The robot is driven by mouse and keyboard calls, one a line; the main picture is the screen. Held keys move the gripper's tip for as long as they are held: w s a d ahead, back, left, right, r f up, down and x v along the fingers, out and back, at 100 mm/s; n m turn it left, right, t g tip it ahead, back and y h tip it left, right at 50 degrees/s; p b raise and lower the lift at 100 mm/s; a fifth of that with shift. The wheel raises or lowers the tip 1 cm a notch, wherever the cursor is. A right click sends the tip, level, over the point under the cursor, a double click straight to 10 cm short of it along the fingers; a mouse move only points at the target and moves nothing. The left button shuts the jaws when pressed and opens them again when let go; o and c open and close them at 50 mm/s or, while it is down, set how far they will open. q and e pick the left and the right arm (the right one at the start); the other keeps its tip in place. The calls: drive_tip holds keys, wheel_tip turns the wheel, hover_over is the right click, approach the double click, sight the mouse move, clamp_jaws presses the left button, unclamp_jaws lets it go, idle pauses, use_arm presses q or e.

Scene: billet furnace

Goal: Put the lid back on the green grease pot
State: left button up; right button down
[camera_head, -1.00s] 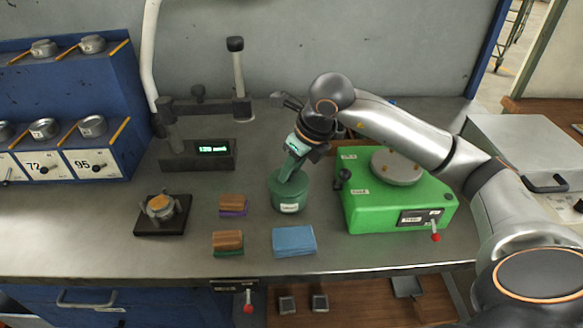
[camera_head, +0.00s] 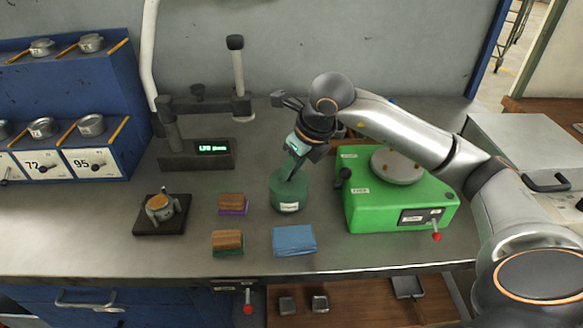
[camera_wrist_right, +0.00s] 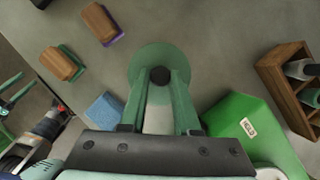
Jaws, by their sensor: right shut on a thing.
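The green grease pot (camera_head: 289,194) stands upright on the metal bench, left of the green machine, with a pale label on its front. My right gripper (camera_head: 288,177) points down at its top. In the right wrist view the gripper's green fingers (camera_wrist_right: 160,82) are shut on the dark knob (camera_wrist_right: 160,75) of the round green lid (camera_wrist_right: 160,55). The lid is over the pot's mouth and hides the inside; I cannot tell if it is fully seated. My left gripper (camera_wrist_right: 16,92) shows small at the left edge of the wrist view, apparently empty with fingers apart.
The green machine (camera_head: 400,212) stands close right of the pot. Two wooden-backed brushes (camera_head: 232,204) (camera_head: 228,242) and a blue cloth (camera_head: 294,240) lie left and in front. A wooden rack (camera_wrist_right: 290,85) is behind. A clamp fixture (camera_head: 161,210) sits further left.

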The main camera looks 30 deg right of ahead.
drive_tip(key=shift+c, duration=0.4)
unclamp_jaws()
drive_tip(key=shift+r, duration=0.1)
idle(0.3)
drive_tip(key=shift+r+p, duration=2.5)
drive_tip(key=shift+r, duration=0.9)
clamp_jaws()
